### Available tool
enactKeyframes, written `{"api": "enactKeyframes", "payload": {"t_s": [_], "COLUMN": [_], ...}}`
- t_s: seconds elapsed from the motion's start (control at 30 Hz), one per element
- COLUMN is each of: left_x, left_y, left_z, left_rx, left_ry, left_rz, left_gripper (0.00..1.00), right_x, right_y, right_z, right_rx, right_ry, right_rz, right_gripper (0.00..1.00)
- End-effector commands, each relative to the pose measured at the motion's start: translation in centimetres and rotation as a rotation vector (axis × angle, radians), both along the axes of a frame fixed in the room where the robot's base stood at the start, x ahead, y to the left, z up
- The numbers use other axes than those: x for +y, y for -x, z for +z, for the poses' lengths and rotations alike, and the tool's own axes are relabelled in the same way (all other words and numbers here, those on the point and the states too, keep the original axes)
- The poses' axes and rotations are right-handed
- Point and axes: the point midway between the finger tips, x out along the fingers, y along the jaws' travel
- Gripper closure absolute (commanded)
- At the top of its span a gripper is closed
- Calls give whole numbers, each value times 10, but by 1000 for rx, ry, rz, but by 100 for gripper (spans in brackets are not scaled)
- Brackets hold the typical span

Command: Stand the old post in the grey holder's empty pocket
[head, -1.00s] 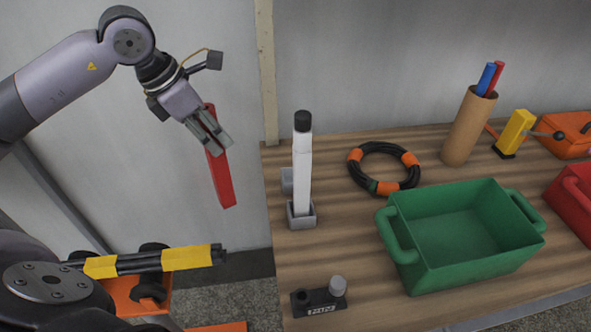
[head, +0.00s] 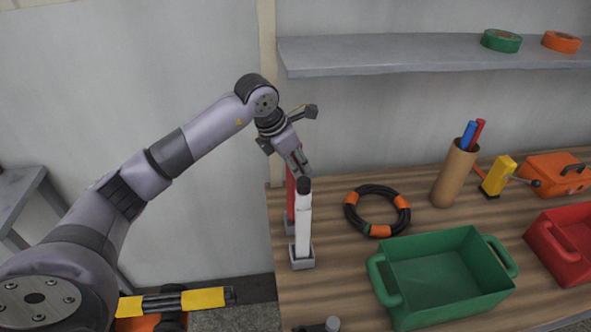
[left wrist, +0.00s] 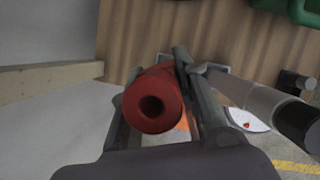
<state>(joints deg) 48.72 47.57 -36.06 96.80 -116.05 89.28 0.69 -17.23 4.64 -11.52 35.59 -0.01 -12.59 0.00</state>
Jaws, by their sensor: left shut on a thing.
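A red post (head: 290,196) is held upright in my left gripper (head: 299,168), at the far left end of the workbench. In the left wrist view the post's round, hollow end (left wrist: 153,103) shows between the fingers. A grey holder (head: 302,263) stands on the bench; a white post with a black cap (head: 303,222) is upright in its front pocket. The red post is behind and slightly left of the white post, over the holder's rear part. The white post partly hides it, so I cannot tell whether its foot is in the rear pocket. My right gripper is not in view.
A black hose coil with orange bands (head: 350,212) lies right of the holder. A green crate (head: 440,288), a cardboard tube (head: 454,175) and a red crate (head: 566,268) stand further right. A grey shelf (head: 400,60) hangs above the bench.

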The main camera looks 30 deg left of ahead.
Motion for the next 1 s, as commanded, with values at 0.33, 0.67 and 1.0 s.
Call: {"api": "enactKeyframes", "payload": {"t_s": [0.33, 0.67, 1.0], "left_x": [1, 1, 1], "left_y": [0, 0, 0], "left_z": [-37, -35, -35], "left_rx": [0, 1, 0], "left_ry": [-1, -2, -1], "left_rz": [0, 0, 0], "left_gripper": [100, 60, 52], "right_x": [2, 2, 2], "right_y": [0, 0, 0], "right_z": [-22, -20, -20], "right_rx": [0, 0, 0], "right_ry": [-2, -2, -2], "right_rz": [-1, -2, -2], "right_gripper": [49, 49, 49]}}
